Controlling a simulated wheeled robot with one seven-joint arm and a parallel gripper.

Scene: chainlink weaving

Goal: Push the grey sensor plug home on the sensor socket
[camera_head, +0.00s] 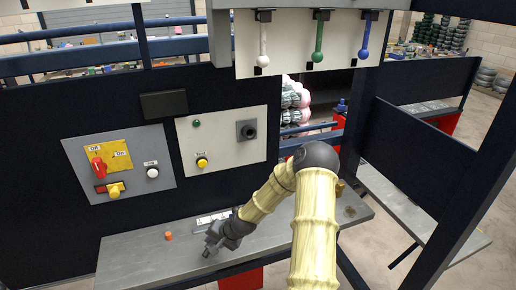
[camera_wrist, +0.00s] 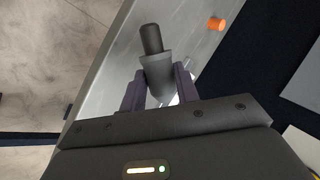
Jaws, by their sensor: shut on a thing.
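My gripper (camera_head: 214,241) is low over the grey bench, left of the picture's middle in the head view. In the wrist view my gripper (camera_wrist: 158,88) is shut on the grey sensor plug (camera_wrist: 158,72), with one finger on each side of its grey body. The plug's dark rounded end (camera_wrist: 151,38) points away from the gripper, over the bench. In the head view the plug is small and hard to tell from the dark gripper. A dark round socket on a grey square plate, seemingly the sensor socket (camera_head: 247,130), is on the cream panel, above and apart from my gripper.
The bench (camera_head: 135,262) holds an orange cylinder (camera_head: 168,236) left of my gripper and a flat pale item (camera_head: 212,217) behind it. The cream panel (camera_head: 225,155) also has a yellow button (camera_head: 202,162). A control panel (camera_head: 130,145) is to its left. Coloured levers (camera_head: 318,40) hang above.

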